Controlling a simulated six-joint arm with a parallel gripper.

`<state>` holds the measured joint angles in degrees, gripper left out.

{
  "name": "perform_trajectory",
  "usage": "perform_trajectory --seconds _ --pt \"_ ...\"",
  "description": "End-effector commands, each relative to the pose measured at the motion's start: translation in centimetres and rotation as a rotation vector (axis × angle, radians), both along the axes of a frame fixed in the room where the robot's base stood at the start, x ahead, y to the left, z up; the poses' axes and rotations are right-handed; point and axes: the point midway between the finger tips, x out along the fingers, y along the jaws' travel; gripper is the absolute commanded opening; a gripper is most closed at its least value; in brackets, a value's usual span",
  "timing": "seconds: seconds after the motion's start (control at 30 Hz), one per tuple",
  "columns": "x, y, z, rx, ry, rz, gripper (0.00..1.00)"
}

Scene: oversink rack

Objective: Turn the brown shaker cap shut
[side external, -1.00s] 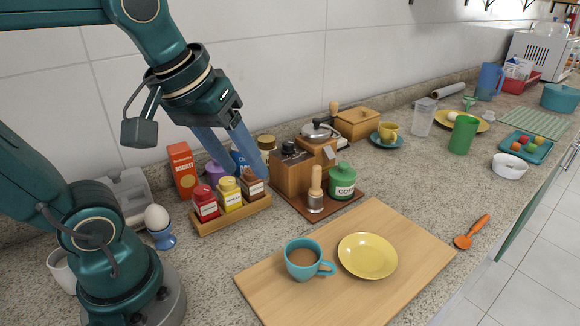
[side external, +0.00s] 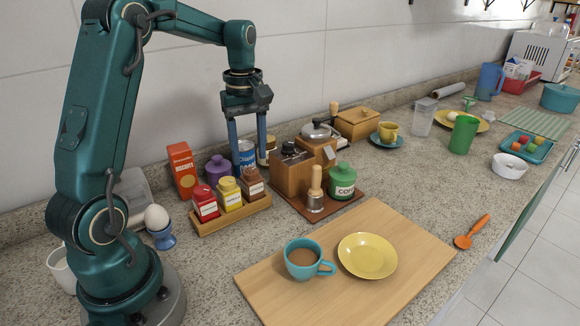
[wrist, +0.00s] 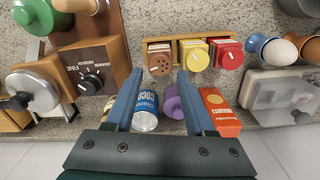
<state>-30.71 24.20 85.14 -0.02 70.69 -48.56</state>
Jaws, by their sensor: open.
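The brown shaker (side external: 252,187) stands upright at the right end of a small wooden rack (side external: 212,226). Its brown cap shows in the wrist view (wrist: 159,63), with dark holes on top. I cannot tell whether the cap is fully turned shut. My gripper (side external: 249,168) points down, open and empty, with its fingers spread to either side of the cap. In the wrist view the fingertips (wrist: 160,76) lie left and right of the cap; whether they are level with it or just above is unclear.
Yellow (side external: 227,194) and red (side external: 205,203) shakers share the rack. A purple jar (side external: 216,169), blue can (side external: 246,153) and biscuit box (side external: 182,170) stand close behind. A wooden grinder (side external: 292,172) stands close on the right. A cutting board (side external: 345,285) lies in front.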

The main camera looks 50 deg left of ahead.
Motion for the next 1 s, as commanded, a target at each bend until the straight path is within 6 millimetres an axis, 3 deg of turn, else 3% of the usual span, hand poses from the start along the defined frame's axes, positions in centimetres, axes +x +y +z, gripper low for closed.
perform_trajectory --seconds 0.23,0.57,0.6,0.7,0.73,1.0 --pt "-0.1 -0.1 -2.9 -0.002 0.002 -0.002 0.55" --pt "0.0 -0.1 -3.5 0.0 -0.001 -0.003 0.55" --pt "0.0 -0.1 -3.5 0.0 -0.001 -0.003 0.47" --pt "0.0 -0.1 -3.5 0.0 -0.001 -0.003 0.09" --pt "0.0 -0.1 -3.5 0.0 -0.001 -0.003 0.0" --pt "0.0 -0.1 -3.5 0.0 -0.001 -0.02 0.0"
